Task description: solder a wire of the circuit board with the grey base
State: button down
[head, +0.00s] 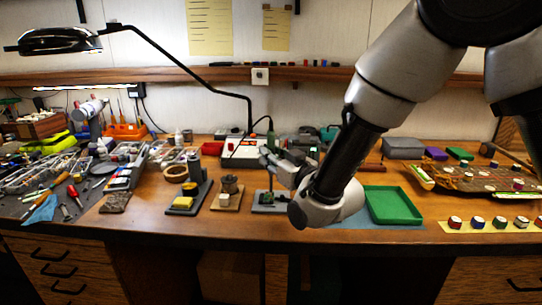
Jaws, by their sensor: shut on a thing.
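My gripper (268,158) reaches in from the right, above the front middle of the bench. It is shut on a thin, dark, upright tool that looks like a soldering iron (270,135); the fingers hide part of it. The tool's lower end points down at a small dark grey base (262,208) near the bench's front edge. I cannot tell whether the tip touches anything there. The circuit board and its wires are too small to make out, and my wrist covers the base's right side.
Left of the grey base stand a wooden block with a small can (228,187) and a dark stand with a yellow sponge (183,203). A green tray (393,205) lies right of my wrist. A black lamp arm (190,62) arches behind. Tools crowd the left.

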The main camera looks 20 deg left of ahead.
aim_at(274, 138)
jog(key=shift+f, duration=0.45)
dwell(1.6)
jog(key=shift+r, duration=0.1)
dwell(1.6)
jog(key=shift+r, duration=3.05)
